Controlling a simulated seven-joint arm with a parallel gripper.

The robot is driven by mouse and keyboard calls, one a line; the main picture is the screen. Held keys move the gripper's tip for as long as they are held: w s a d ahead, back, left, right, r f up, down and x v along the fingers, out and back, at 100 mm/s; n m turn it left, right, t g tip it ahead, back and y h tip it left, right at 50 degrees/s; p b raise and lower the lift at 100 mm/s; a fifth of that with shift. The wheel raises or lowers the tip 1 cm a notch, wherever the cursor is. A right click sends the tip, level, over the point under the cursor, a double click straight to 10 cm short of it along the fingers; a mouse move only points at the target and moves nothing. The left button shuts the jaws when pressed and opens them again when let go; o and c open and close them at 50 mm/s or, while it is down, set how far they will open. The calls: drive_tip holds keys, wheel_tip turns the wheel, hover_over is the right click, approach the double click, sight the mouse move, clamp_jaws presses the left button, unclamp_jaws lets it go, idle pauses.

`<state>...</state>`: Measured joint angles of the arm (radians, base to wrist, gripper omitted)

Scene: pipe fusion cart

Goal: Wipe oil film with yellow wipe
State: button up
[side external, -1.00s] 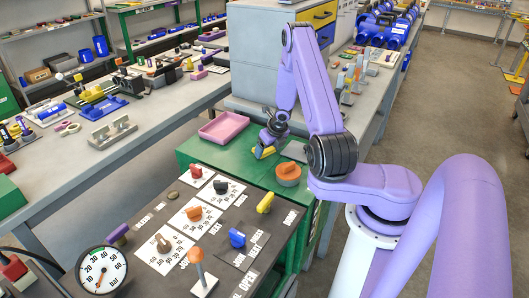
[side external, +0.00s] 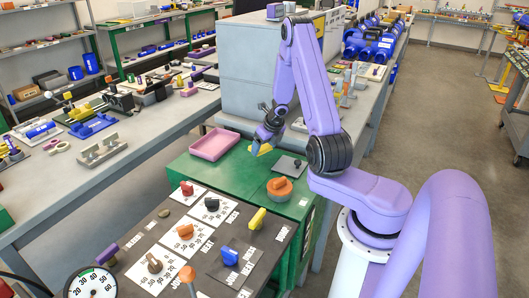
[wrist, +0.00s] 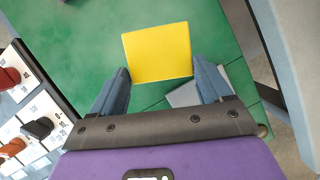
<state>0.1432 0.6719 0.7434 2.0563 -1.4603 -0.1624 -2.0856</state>
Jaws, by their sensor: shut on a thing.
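My gripper (wrist: 160,85) is shut on the yellow wipe (wrist: 158,50), a flat yellow square that sticks out past the fingertips in the wrist view. In the side view the yellow wipe (side external: 263,149) shows below my gripper (side external: 262,145), over the far part of the green cart top (side external: 200,178). I cannot tell whether the wipe touches the top. A grey plate (side external: 289,166) lies to the right of the wipe; in the wrist view it is partly hidden behind the right finger. I cannot make out an oil film.
A pink tray (side external: 214,144) lies left of my gripper. An orange round knob (side external: 279,188) is nearer the camera, below the grey plate. A dark panel with several coloured knobs and a gauge (side external: 94,284) fills the front. A grey cabinet (side external: 258,70) stands behind.

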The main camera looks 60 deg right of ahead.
drive_tip(key=shift+r, duration=1.3)
